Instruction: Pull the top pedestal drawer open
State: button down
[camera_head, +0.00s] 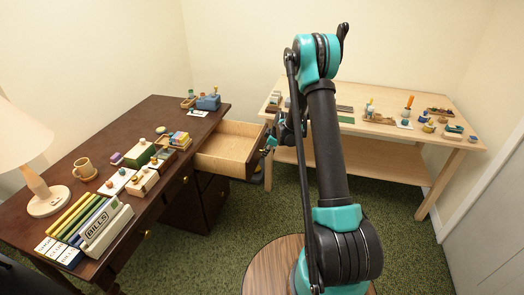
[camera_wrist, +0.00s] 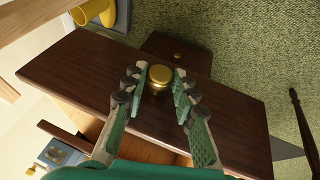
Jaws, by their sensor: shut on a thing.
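The top pedestal drawer (camera_head: 232,142) stands well out from the dark wooden desk (camera_head: 60,180), and its pale inside looks empty in the head view. Its dark brown front (camera_wrist: 90,82) fills much of the wrist view, with a round brass knob (camera_wrist: 158,72) on it. My gripper (camera_wrist: 162,84) has one finger on each side of the knob and is shut on it. In the head view my gripper (camera_head: 270,142) is at the drawer's outer end, partly hidden by my arm.
Lower drawers (camera_head: 186,200) are shut. The desk top holds a lamp (camera_head: 45,195), a mug (camera_head: 84,169), a bills box (camera_head: 105,230) and small boxes. A pale workbench (camera_head: 390,135) with small items stands behind the drawer. Green carpet (camera_head: 220,245) is clear in front.

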jog(key=c, duration=1.2)
grip_release()
jog(key=v, duration=1.2)
jog(key=s+d+r+m+h, duration=0.1)
jog(key=s+r+m, duration=0.3)
jog(key=s, duration=0.5)
jog(key=s+d+r+m+h, duration=0.1)
jog(key=s+d+r+m, duration=0.2)
jog(key=s, duration=0.7)
jog(key=s+m, duration=0.2)
jog(key=s, duration=0.4)
jog(key=s+d+f+m+h, duration=0.1)
jog(key=s+m, duration=0.2)
jog(key=s, duration=0.4)
jog(key=s+m, duration=0.2)
jog(key=s, duration=0.4)
jog(key=shift+s+d+f+m, duration=0.15)
jog(key=shift+s+d+m, duration=0.15)
jog(key=shift+d, duration=0.1)
